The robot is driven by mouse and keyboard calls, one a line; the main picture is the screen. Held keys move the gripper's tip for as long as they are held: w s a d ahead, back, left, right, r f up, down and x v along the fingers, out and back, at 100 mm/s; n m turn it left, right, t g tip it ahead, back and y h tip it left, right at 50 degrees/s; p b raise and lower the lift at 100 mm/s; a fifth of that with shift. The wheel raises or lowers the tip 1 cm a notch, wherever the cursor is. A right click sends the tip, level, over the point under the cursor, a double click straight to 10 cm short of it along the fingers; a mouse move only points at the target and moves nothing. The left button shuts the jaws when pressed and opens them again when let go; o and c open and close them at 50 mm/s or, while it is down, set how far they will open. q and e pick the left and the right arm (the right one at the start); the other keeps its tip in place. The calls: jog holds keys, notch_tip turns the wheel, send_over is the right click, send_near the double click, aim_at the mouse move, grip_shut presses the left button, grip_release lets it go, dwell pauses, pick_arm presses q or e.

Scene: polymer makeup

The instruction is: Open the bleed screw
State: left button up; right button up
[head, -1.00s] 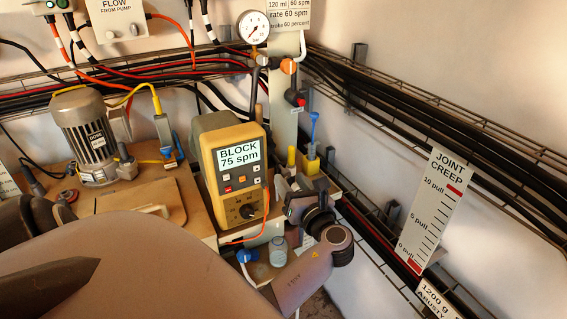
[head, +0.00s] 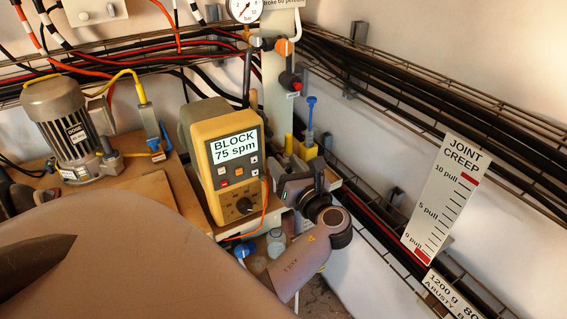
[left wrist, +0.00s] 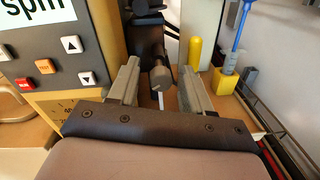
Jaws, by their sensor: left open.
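My left gripper (head: 291,178) is beside the right side of the yellow dosing pump (head: 234,168), whose screen reads "BLOCK 75 spm". In the left wrist view the two grey fingers (left wrist: 160,72) are apart. A grey cylindrical knob (left wrist: 161,79) with a pale pin below it shows between them; I see no grip on it. It may be the bleed screw, but no label confirms this. In the head view the gripper hides this spot. The pump's keypad (left wrist: 58,55) is left of the fingers. My right gripper is not in view.
A yellow block with a blue-handled tool (head: 308,135) and a yellow peg (left wrist: 195,52) stand right of the fingers. A grey post (head: 279,95) with red and orange valves rises behind. A clear bottle (head: 276,244) stands below. Wire trays with cables (head: 420,90) line the wall.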

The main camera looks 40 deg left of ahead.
pick_arm(q)
jog(key=shift+c, duration=0.3)
grip_shut()
jog(key=shift+n, duration=0.8)
jog(key=shift+o, duration=0.3)
grip_release()
